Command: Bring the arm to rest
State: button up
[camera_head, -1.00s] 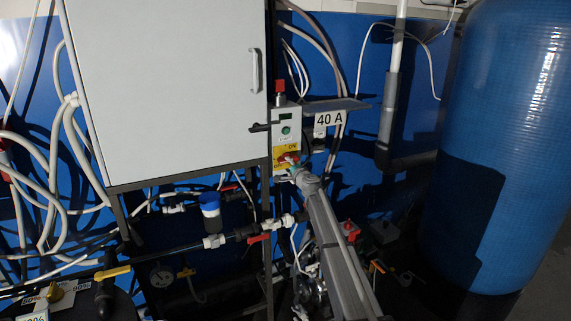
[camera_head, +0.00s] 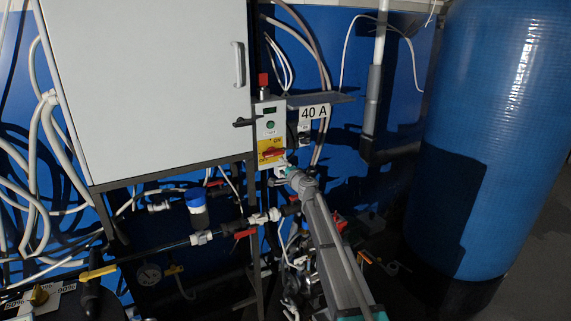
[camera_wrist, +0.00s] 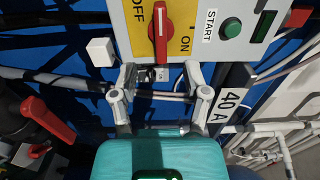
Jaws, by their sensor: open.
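My gripper (camera_head: 284,171) is just below the control box (camera_head: 270,129) in the head view, at the end of my arm reaching up from the bottom. In the wrist view my gripper (camera_wrist: 161,80) is open and empty, its two fingers spread apart. The red rotary switch (camera_wrist: 158,33) on its yellow plate lies just ahead of the fingers, apart from them. Its handle lies in line between the OFF and ON labels in that view. The green START button (camera_wrist: 231,27) is to its right.
The grey cabinet (camera_head: 150,90) stands left of the box. A 40 A label (camera_head: 314,112) hangs to its right. Pipes with red-handled valves (camera_head: 245,233) run below left. A large blue tank (camera_head: 490,140) stands at the right.

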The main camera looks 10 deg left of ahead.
jog(key=s+d+f+n+g+h, duration=0.3)
jog(key=s+d, duration=0.6)
jog(key=s, duration=0.6)
jog(key=s+d+f+n+g+h+p, duration=0.1)
jog(key=s+d+f+n+g+h, duration=0.2)
jog(key=s+d+f+g, duration=0.4)
jog(key=s+d+f+n+g+h, duration=0.4)
jog(key=s+d, duration=0.9)
jog(key=s, duration=1.1)
notch_tip(320, 180, down, 3)
jog(key=shift+s+n+g, duration=0.2)
jog(key=shift+n+g, duration=0.3)
